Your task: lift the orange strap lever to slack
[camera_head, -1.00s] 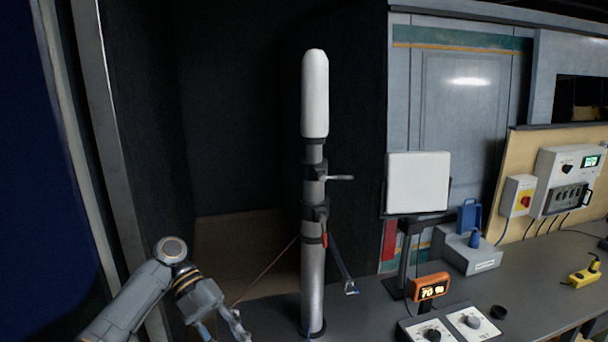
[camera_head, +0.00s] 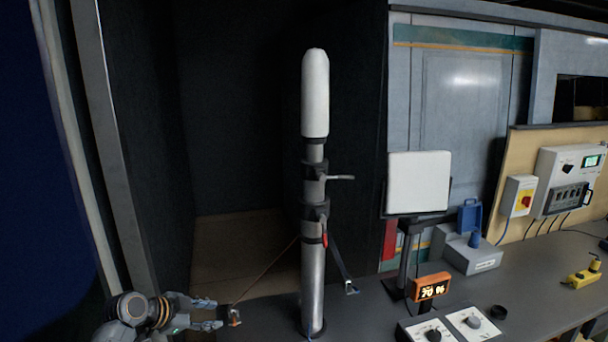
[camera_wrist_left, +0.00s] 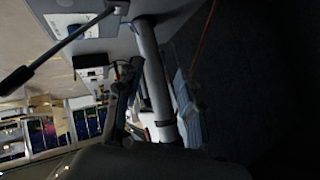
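A small red-orange lever (camera_head: 325,239) sits on the right side of the upright grey mast (camera_head: 312,280), just below a black clamp. A dark strap (camera_head: 340,262) runs from there down to the right, to a small anchor on the bench. A thin line runs down to the left, to a small bracket with orange on it (camera_head: 234,317). My left gripper (camera_head: 218,313) is low at the left, its fingers apart and pointing right, close to that bracket and well left of the lever. The mast also shows between the fingers' sides in the left wrist view (camera_wrist_left: 152,65). My right gripper is out of view.
A white panel (camera_head: 418,182) on a stand, an orange display (camera_head: 431,288) and dial boxes (camera_head: 471,321) stand right of the mast. A grey-blue box (camera_head: 470,250) is farther back. A short rod (camera_head: 340,177) sticks out right from the mast.

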